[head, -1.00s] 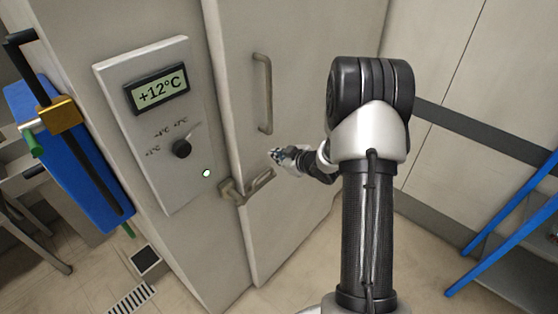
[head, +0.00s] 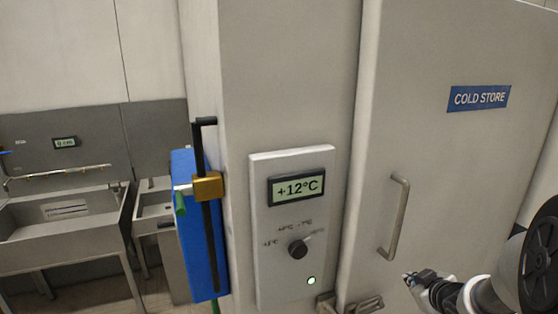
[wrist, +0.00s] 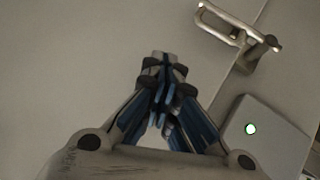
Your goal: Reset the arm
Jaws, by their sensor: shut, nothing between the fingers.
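My gripper (head: 409,280) shows at the lower right of the head view, in front of the cold store door (head: 440,150) and just below its bar handle (head: 401,218). In the wrist view my gripper (wrist: 165,62) has its fingertips together with nothing between them. In that view the door latch (wrist: 240,32) lies at the upper right, apart from the fingers. The control panel (wrist: 265,140) with its lit green lamp is at the lower right. How far the fingertips are from the door surface I cannot tell.
The control panel (head: 262,260) reads +12°C and has a black knob (head: 298,248). The latch (head: 362,305) sits at the door's edge. A blue board (head: 187,240) with a brass block (head: 207,187) stands left of it. A steel sink (head: 60,225) is at the far left.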

